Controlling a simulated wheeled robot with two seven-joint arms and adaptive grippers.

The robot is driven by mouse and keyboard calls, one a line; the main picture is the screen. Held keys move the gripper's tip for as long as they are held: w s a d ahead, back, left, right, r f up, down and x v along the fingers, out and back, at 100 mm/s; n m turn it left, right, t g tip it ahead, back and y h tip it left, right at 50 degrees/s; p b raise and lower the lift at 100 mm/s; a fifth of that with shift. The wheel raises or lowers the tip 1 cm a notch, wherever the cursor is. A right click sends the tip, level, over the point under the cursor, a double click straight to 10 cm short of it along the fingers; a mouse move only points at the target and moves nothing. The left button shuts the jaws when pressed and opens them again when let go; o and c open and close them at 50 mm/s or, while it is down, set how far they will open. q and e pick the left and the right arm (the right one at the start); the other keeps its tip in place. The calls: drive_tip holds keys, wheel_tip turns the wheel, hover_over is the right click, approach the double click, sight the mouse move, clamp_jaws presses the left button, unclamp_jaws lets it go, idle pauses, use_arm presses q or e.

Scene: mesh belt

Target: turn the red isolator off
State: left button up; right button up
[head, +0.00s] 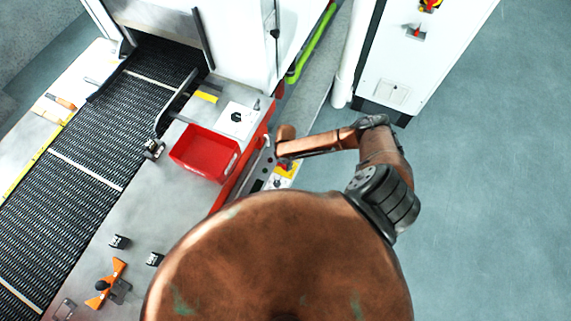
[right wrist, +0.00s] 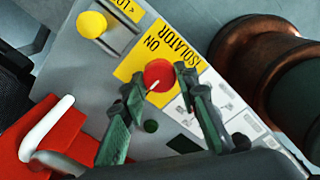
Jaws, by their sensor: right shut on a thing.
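The red isolator (right wrist: 159,74) is a round red knob with a small white mark, on a yellow plate (right wrist: 143,58) lettered "ISOLATOR" and "ON" in the right wrist view. My right gripper (right wrist: 158,82) has one dark finger on each side of the knob and is shut on it. The white mark slants toward the lower left in that picture. In the head view the panel's yellow plate (head: 287,171) shows beside the belt machine, with my right arm's end over it, partly hiding the knob. My left gripper is in neither view.
A yellow round button (right wrist: 91,24) sits beside the isolator plate. A white cabinet (head: 405,65) stands at the upper right. Open floor (head: 490,190) lies to the right.

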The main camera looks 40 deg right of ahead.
drive_tip(key=o, duration=1.1)
drive_tip(key=shift+o, duration=0.2)
wheel_tip(320, 180, up, 12)
